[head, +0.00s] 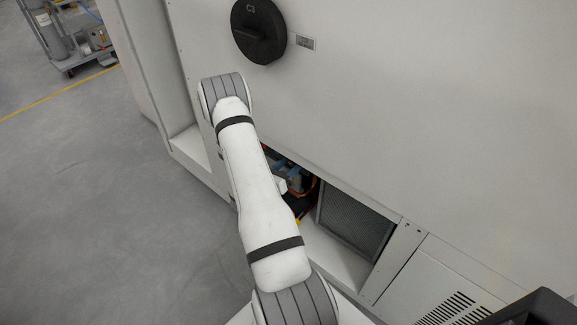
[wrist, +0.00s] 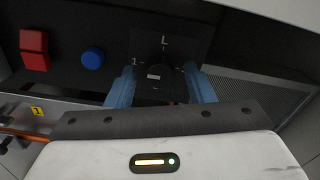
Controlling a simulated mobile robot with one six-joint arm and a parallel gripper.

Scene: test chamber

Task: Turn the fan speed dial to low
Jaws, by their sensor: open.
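The fan speed dial (wrist: 157,82) is a dark knob with a small light mark, seen in the wrist view at the upper middle. A white "L" stands above it on the dark panel and a "1" to its upper left. My gripper (wrist: 160,70) is open, with one blue finger on each side of the dial. I cannot tell whether either finger touches it. The lower part of the dial is hidden behind my gripper's body. In the head view my arm hides the gripper and the dial.
In the head view, a large black round handle (head: 258,32) is on the white cabinet wall (head: 430,120). An open recess with a mesh filter (head: 354,222) lies below.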

